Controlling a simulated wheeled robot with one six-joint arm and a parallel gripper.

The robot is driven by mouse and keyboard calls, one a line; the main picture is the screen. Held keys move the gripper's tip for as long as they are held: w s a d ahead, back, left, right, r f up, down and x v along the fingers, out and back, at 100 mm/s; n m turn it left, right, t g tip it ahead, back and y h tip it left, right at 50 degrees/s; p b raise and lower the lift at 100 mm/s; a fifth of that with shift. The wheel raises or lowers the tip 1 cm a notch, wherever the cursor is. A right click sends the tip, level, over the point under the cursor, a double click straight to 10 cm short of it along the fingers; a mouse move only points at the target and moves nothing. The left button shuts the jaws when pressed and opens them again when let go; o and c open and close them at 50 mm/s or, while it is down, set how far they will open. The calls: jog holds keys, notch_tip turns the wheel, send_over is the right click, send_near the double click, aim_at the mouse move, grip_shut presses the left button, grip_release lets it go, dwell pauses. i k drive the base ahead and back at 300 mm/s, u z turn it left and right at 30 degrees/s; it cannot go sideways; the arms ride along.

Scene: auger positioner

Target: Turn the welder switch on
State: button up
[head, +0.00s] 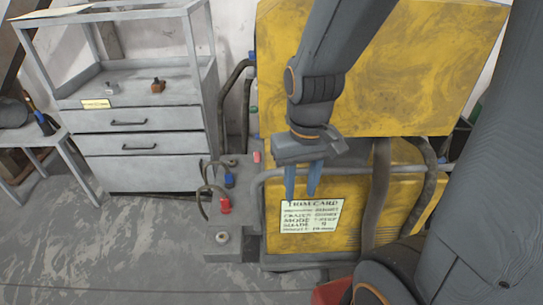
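My gripper (301,194) points down in front of the yellow machine, above and left of its printed label plate (311,216). Its two blue fingers are apart, with nothing seen between them. The yellow machine (385,200) has a grey tubular rail along its top front edge. Left of it, a low grey unit (237,240) carries a red fitting (224,205), a blue fitting (229,181) and a small pink-red piece (257,157). I cannot tell which piece is the welder switch, and the machine is partly hidden behind my arm.
A large yellow panel (430,70) stands above the machine. A grey drawer cabinet (142,145) with small items on its shelf stands at the left. Dark cables (380,195) hang over the machine's front. The concrete floor (90,250) at the lower left is clear.

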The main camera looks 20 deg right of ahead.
aim_at(257, 155)
jog(key=u, duration=2.3)
jog(key=i, duration=1.6)
jog(key=z, duration=3.45)
jog(key=i, duration=0.5)
jog(key=u, duration=0.05)
